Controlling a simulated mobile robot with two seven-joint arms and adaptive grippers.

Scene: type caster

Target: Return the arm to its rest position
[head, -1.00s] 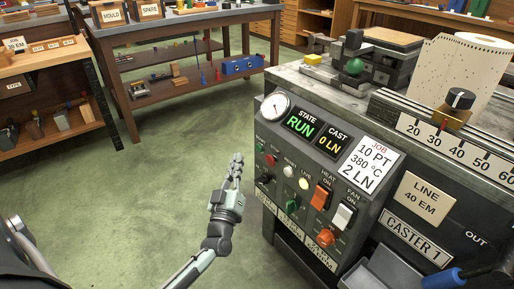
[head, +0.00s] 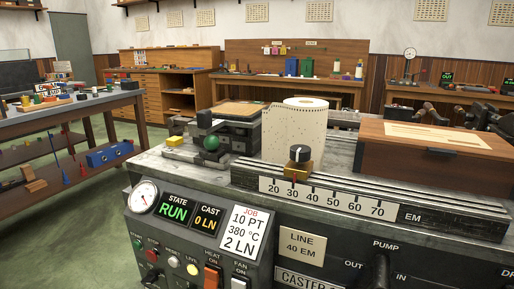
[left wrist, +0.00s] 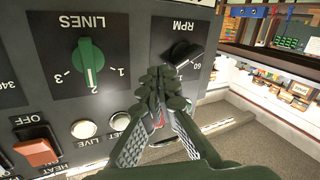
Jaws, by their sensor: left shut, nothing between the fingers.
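My left gripper (left wrist: 165,82) shows in the left wrist view, its ridged fingertips together and nothing between them. It is in front of the caster's control panel (left wrist: 135,65), its tips overlapping the area beside the black RPM knob (left wrist: 188,54). I cannot tell the gap to the panel. A green LINES knob (left wrist: 88,60) is to the left. Neither gripper is in the current head view. There the caster (head: 300,245) fills the front, its STATE display (head: 174,210) reading RUN and its CAST display (head: 207,217) reading 0 LN.
An orange HEAT switch (left wrist: 36,152) is at the lower left of the wrist view. On the caster top are a paper roll (head: 300,130), a scale with a knob (head: 300,156) and a wooden box (head: 430,155). A table (head: 80,115) stands at left, with green floor between.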

